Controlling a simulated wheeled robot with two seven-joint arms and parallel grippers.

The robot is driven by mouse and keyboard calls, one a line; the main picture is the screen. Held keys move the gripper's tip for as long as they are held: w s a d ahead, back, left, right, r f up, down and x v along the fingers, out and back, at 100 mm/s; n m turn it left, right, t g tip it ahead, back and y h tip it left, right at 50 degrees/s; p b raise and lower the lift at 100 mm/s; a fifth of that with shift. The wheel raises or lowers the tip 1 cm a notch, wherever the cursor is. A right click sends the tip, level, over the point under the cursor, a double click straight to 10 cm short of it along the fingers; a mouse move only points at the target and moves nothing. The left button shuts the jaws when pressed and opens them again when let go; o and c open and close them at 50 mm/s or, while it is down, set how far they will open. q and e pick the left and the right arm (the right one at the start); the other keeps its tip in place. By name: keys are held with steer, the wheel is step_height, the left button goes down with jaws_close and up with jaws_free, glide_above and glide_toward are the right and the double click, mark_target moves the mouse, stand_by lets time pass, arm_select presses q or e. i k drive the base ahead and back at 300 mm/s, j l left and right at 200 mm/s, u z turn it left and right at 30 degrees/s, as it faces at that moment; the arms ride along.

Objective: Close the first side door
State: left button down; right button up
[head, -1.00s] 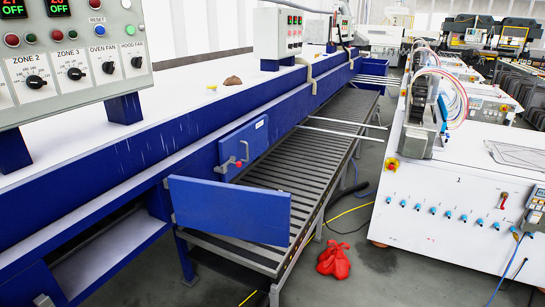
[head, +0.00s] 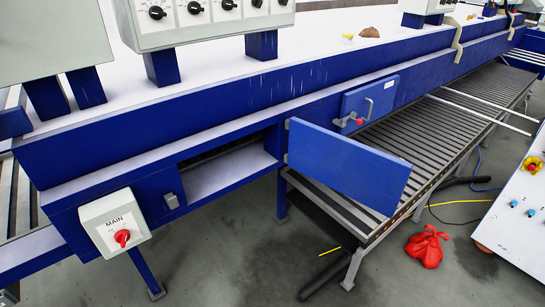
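A blue side door (head: 345,165) stands swung open from the long blue machine, near the middle of the head view. It is a flat panel, hinged at its left edge beside a dark opening (head: 225,165) in the machine's side. A second blue door (head: 368,103), with a grey handle and a red knob (head: 359,121), lies against the machine's side just behind it and looks shut. Neither of my grippers is in view.
A slatted roller bed (head: 440,140) runs along the machine's side, under the open door. A red cloth-like bundle (head: 427,246) and cables lie on the floor. A white cabinet (head: 515,215) stands at the right. A grey box with a red switch (head: 115,225) juts out at the front left.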

mark_target(377, 179)
steer(key=i+l+u, duration=0.2)
steer(key=l+u, duration=0.25)
steer(key=i+l+u, duration=0.15)
steer(key=l+u, duration=0.15)
steer(key=u, duration=0.15)
steer(key=l+u, duration=0.9)
steer(key=l, duration=0.45)
steer(key=k+l+u, duration=0.1)
steer(key=l, duration=0.4)
steer(key=k+l+u, duration=0.1)
steer(key=l, duration=0.8)
steer(key=k+l+u, duration=0.1)
steer(key=l, duration=0.35)
steer(key=k+l, duration=0.15)
steer(key=l, duration=0.3)
steer(key=k+l+u, duration=0.1)
steer(key=l, duration=0.35)
